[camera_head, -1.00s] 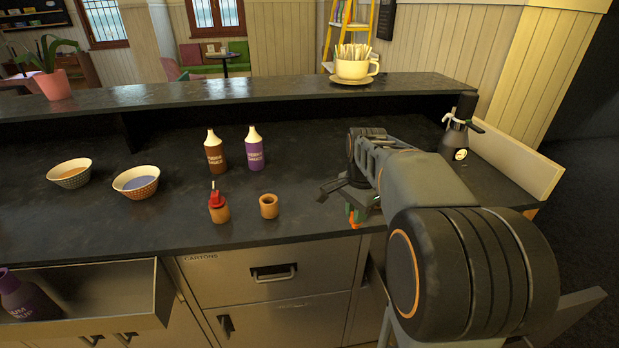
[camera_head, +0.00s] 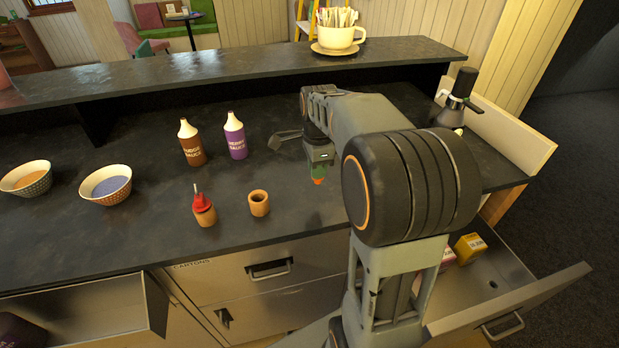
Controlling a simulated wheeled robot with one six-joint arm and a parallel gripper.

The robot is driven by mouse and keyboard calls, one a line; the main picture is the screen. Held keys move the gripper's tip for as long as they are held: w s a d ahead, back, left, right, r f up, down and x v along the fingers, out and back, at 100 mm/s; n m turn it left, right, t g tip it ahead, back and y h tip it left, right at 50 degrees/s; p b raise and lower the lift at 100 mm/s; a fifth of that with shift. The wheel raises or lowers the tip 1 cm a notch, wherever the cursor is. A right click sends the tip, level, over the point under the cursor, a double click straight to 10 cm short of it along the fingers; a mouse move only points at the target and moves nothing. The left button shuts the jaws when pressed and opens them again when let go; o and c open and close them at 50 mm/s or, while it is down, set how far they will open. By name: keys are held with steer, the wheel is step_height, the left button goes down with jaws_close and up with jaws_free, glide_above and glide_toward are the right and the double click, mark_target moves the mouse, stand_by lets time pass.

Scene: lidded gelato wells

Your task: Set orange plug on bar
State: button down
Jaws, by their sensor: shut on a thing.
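My gripper (camera_head: 319,167) points down over the dark counter, to the right of the wooden cups. It is shut on the orange plug (camera_head: 318,181), of which only a small orange end shows below the jaws. Green parts show just above that end; I cannot tell whether they belong to the jaws. The plug appears to be above the dark bar top (camera_head: 290,225), but I cannot tell the gap. A red plug with a thin metal stem (camera_head: 203,203) sits in one wooden cup (camera_head: 206,217). The other wooden cup (camera_head: 259,204) looks empty.
A brown bottle (camera_head: 192,147) and a purple bottle (camera_head: 235,139) stand behind the cups. Two bowls (camera_head: 106,187) (camera_head: 27,181) are at left. A raised ledge (camera_head: 215,72) runs behind. An open drawer (camera_head: 500,285) with small boxes is at lower right.

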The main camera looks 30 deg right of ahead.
steer(key=shift+w+a+f, duration=0.15)
steer(key=shift+w+f, duration=0.35)
steer(key=shift+f, duration=0.1)
steer(key=shift+w+a+f, duration=0.15)
steer(key=shift+w+f, duration=0.3)
steer(key=shift+f, duration=0.1)
steer(key=f, duration=0.3)
steer(key=shift+w+a, duration=0.15)
steer(key=shift+w, duration=0.2)
steer(key=shift+f, duration=0.45)
steer(key=shift+f, duration=0.1)
steer(key=shift+f, duration=0.15)
steer(key=c, duration=1.1)
jaws_free()
